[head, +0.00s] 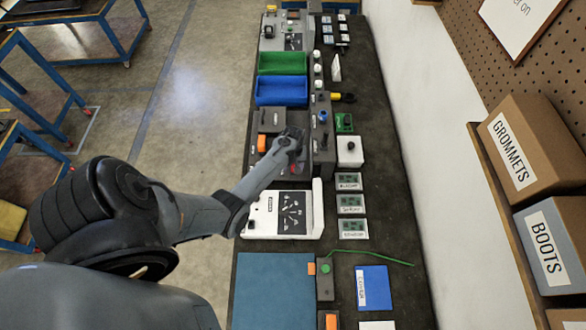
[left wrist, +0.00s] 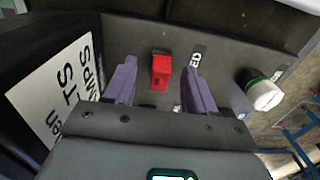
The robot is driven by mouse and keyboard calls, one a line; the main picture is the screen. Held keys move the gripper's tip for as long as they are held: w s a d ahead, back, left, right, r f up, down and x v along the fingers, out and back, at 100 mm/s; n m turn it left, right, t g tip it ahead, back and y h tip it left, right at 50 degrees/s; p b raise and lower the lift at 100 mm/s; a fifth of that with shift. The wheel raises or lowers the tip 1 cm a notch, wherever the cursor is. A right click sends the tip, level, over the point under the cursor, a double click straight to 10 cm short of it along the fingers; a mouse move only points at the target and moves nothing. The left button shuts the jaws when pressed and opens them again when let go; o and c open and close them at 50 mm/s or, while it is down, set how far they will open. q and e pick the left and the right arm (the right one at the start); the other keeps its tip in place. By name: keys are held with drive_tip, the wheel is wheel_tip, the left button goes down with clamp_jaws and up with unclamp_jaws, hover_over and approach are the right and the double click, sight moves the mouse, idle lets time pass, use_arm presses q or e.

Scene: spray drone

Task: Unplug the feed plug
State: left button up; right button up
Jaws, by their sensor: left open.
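My left gripper (left wrist: 157,82) is open, with one purple finger on each side of the plug in this view. Clear gaps show between the plug and both fingers. In the head view my left gripper (head: 294,140) is over the bench by the grey panel units, and it hides the plug there. My right gripper is not in view.
A white and green fitting (left wrist: 262,92) sticks out right of the plug, and a white printed card (left wrist: 58,98) stands on the left. On the bench are a blue bin (head: 281,91), a green bin (head: 281,63) and a white box (head: 350,151). A teal mat (head: 272,290) lies nearer.

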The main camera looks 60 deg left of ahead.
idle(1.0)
use_arm(q)
drive_tip(key=shift+p, duration=0.5)
idle(0.4)
clamp_jaws()
drive_tip(key=shift+r, duration=0.1)
drive_tip(key=shift+r+p, duration=1)
drive_tip(key=shift+p, duration=0.2)
drive_tip(key=shift+r+p, duration=1.9)
drive_tip(key=shift+p, duration=0.2)
